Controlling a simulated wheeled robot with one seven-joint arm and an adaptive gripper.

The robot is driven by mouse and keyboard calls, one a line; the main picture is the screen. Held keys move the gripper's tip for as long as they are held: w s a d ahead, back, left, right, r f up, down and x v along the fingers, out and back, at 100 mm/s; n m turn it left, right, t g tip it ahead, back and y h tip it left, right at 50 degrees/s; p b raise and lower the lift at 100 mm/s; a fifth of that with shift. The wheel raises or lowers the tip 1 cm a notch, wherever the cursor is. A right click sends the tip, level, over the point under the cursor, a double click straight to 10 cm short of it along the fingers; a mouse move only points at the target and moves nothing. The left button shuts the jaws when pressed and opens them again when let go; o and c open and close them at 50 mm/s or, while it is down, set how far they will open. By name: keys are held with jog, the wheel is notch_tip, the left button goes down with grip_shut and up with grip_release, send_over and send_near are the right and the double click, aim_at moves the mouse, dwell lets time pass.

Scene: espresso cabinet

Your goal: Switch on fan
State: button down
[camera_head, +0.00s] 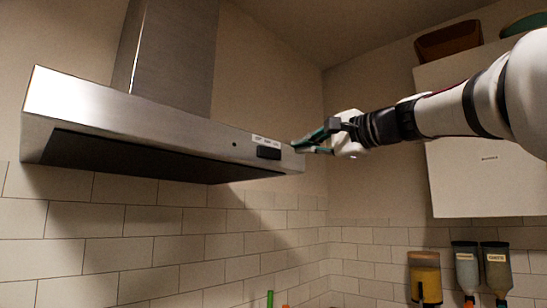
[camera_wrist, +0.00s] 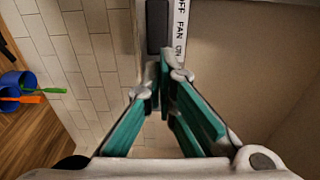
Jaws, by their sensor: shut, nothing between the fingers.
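The range hood (camera_head: 90,105) is brushed metal and hangs on the tiled wall at the left of the head view. Its front lip carries a dark fan switch (camera_head: 268,153) with a white label strip (camera_head: 266,141) above it. In the wrist view the dark switch (camera_wrist: 157,28) is at top centre, beside the label (camera_wrist: 181,30) reading OFF, FAN, ON. My gripper (camera_head: 297,147) is shut and empty, with teal fingers, at the right end of the hood's front, just right of the switch. In the wrist view its fingertips (camera_wrist: 163,70) are close below the switch; I cannot tell whether they touch the hood.
A white wall cabinet (camera_head: 475,175) hangs at the right, with a brown bowl (camera_head: 448,42) on top. Several dispensers, including a yellow one (camera_head: 425,275), are below it. A blue container (camera_wrist: 12,88) with green and orange utensils shows at the left of the wrist view.

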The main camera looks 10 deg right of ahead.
jog(key=v, duration=0.8)
jog(key=shift+d+b, duration=0.2)
jog(key=shift+b, duration=0.2)
jog(key=shift+r, duration=0.1)
